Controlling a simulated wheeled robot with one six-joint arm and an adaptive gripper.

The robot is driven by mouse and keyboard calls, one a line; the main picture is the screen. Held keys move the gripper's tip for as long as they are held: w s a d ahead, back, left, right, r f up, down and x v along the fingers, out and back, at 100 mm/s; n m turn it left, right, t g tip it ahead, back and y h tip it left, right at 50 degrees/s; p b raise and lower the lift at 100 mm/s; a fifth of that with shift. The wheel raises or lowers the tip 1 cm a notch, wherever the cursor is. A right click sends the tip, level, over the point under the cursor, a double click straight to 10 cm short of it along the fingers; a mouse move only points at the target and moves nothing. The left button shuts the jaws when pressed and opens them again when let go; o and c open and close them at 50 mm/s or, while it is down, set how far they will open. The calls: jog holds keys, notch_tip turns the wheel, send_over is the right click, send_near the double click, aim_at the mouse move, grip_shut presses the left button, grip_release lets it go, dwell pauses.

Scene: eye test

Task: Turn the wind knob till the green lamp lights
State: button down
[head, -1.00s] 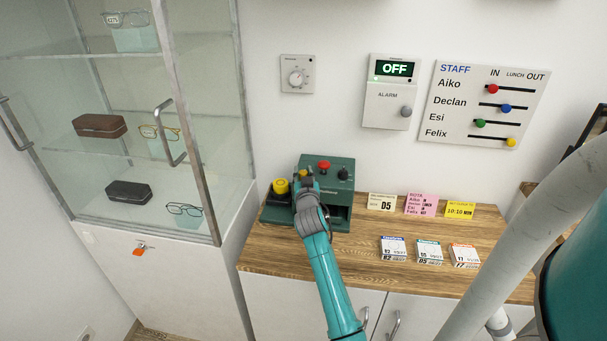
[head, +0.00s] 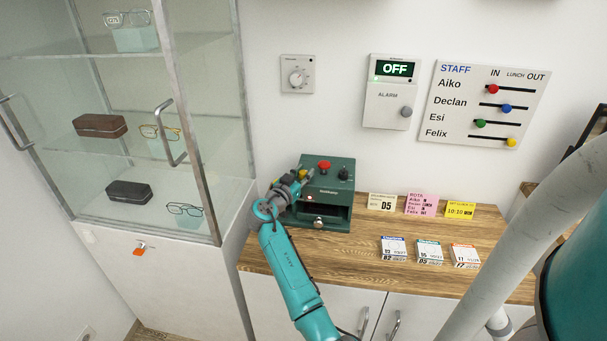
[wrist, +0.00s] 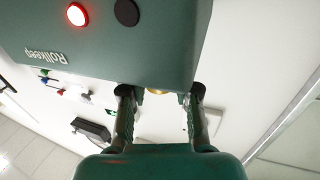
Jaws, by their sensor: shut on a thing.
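A green box marked Rollkeep (head: 340,211) stands on the wooden cabinet top. My gripper (head: 300,177) is at its upper left edge. In the wrist view, my gripper (wrist: 161,90) is shut on a brass-yellow knob (wrist: 157,91), mostly hidden behind the box's edge; I take it for the wind knob. A small yellow part also shows beside the fingers in the head view. A red lamp (wrist: 75,14) is lit on the box's face, and a round lamp beside it (wrist: 127,12) is dark.
The box carries a red button (head: 324,165), a black knob (head: 343,173) and a silver front knob (head: 318,222). Small cards and boxes (head: 429,252) occupy the cabinet top to the right. A glass display case (head: 190,120) stands close on the left.

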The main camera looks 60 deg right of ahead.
aim_at(303, 172)
jog(key=m+g, duration=0.2)
jog(key=g, duration=0.1)
jog(key=m+g, duration=0.2)
jog(key=g, duration=0.1)
jog(key=shift+w+y, duration=0.15)
jog(key=shift+y, duration=0.25)
jog(key=shift+f+m+g+y, duration=0.1)
jog(key=shift+m+g+y, duration=0.5)
jog(key=shift+m+g, duration=0.6)
jog(key=shift+g, duration=0.6)
jog(key=c, duration=0.8)
grip_release()
notch_tip(303, 172, up, 10)
